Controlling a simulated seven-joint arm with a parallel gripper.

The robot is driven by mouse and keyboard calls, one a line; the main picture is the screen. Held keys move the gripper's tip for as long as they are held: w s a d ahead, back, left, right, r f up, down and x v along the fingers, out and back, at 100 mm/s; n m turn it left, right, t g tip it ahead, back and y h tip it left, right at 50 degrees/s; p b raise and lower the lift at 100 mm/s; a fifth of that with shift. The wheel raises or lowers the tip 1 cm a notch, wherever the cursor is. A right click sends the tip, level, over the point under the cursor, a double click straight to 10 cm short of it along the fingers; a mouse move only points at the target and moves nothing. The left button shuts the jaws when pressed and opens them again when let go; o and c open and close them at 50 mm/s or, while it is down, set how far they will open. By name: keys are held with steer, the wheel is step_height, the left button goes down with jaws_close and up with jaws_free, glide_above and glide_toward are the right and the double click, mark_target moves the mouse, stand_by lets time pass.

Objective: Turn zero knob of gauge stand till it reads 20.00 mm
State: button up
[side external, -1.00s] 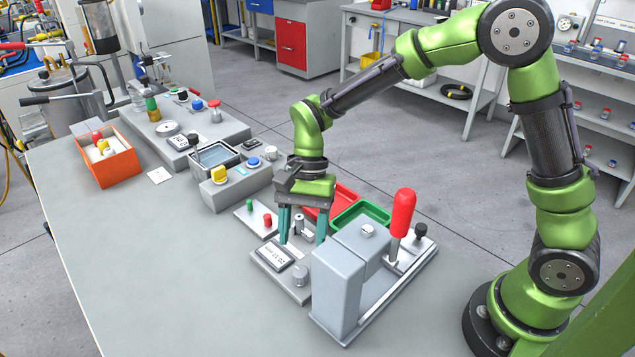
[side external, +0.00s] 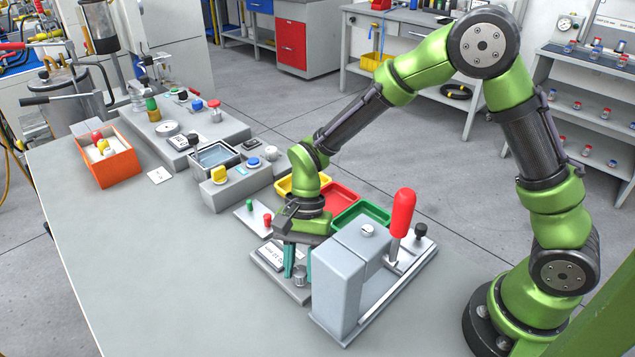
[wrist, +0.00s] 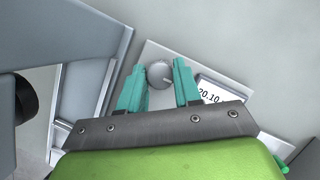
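The gauge stand (side external: 284,286) is a flat grey plate with a white display (side external: 271,254) and a small round metal zero knob (side external: 299,277). In the wrist view the display (wrist: 219,92) is partly cut off by my gripper, and its visible digits look like 20.10. The knob (wrist: 159,74) has a dark mark on its right side. My gripper (side external: 299,270) points down over the stand. In the wrist view its teal fingers (wrist: 159,68) are apart, one on each side of the knob, very close to it. I see no clear grip; contact cannot be told.
A grey press with a red-handled lever (side external: 402,213) stands close to the right of the stand. Yellow, red and green trays (side external: 362,216) lie behind. A small plate with red and green pegs (side external: 252,220) is at the left. The front-left table is clear.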

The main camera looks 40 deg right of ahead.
steer(key=c, duration=0.4)
steer(key=shift+o, duration=0.2)
steer(key=n, duration=0.2)
steer(key=n+g+h, duration=0.1)
steer(key=n, duration=0.2)
steer(key=shift+w+a+g, duration=0.1)
steer(key=shift+w+g, duration=0.05)
steer(key=shift+g, duration=0.15)
steer(key=shift+n+h, duration=1)
steer(key=shift+n, duration=1.3)
steer(key=o, duration=1)
steer(key=shift+o, duration=0.2)
